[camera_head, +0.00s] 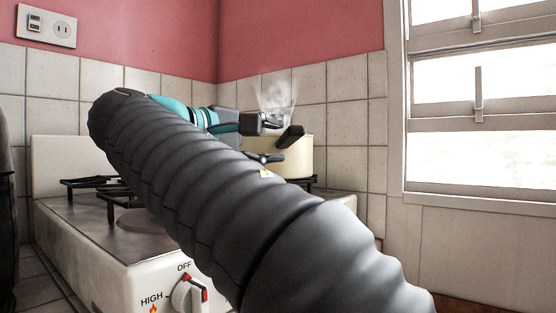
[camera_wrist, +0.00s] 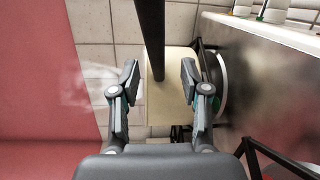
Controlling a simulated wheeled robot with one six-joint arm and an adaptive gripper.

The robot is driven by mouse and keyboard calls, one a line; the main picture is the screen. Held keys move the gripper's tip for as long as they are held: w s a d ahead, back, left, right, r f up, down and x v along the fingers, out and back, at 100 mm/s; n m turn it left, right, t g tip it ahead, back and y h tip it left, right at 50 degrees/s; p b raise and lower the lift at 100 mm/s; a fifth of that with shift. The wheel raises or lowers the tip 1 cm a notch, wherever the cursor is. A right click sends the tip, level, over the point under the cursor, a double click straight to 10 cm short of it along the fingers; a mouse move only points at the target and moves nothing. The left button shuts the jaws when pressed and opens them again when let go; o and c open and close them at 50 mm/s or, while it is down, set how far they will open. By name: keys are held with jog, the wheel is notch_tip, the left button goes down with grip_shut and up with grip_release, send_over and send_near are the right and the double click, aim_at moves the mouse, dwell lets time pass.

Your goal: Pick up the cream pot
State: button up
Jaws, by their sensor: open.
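The cream pot (camera_head: 297,160) stands on the stove's back right, partly hidden behind my arm and gripper. Its dark handle (camera_head: 291,136) sticks out toward the camera. My gripper (camera_head: 277,141) is at the pot's near side, with its fingers apart. In the wrist view, the cream pot (camera_wrist: 178,88) lies beyond my open gripper (camera_wrist: 160,72). The long dark handle (camera_wrist: 150,35) runs from the top of the picture down between the two fingers, with space on both sides. I cannot tell how deep the handle sits between them.
The white stove (camera_head: 90,245) has black burner grates (camera_head: 85,183) and a front knob (camera_head: 188,294). Steam (camera_head: 277,90) rises over the pot. Tiled walls (camera_head: 350,105) stand close behind, with a window (camera_head: 480,100) at right. Black grate bars (camera_wrist: 270,155) show beside my gripper.

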aim_at(279, 138)
jog(key=x, duration=0.3)
jog(key=shift+w+d+r, duration=0.1)
jog(key=shift+d, duration=0.1)
grip_shut()
jog(key=shift+r, duration=0.15)
